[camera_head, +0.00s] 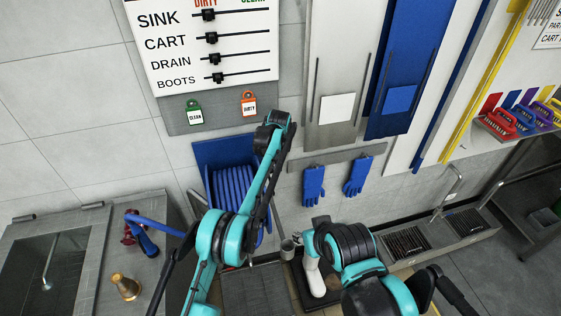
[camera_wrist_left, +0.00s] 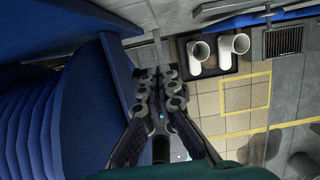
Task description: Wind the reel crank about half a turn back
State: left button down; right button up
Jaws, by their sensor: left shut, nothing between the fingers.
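The blue hose reel (camera_head: 233,186) hangs on the wall below the sign board in the head view, partly hidden by my left arm. In the left wrist view, its wound hose (camera_wrist_left: 30,125) and dark blue flange (camera_wrist_left: 85,100) fill the left side. My left gripper (camera_wrist_left: 161,76) is shut and empty, to the right of the flange in that view. The head view does not show its fingers clearly. I cannot make out the reel crank in either view. My right arm shows at the lower right of the head view, but its gripper fingers do not show.
White boots (camera_head: 315,276) stand on a black tray right of the reel; they also show in the left wrist view (camera_wrist_left: 199,57). Blue gloves (camera_head: 313,186) hang on the wall. A sink counter (camera_head: 80,215) with a brass nozzle (camera_head: 126,286) stands at left.

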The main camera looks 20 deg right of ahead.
pick_arm(q)
jog(key=shift+w+d+f, duration=0.1)
jog(key=shift+d+f, duration=0.1)
jog(key=shift+a, duration=0.1)
dwell(0.4)
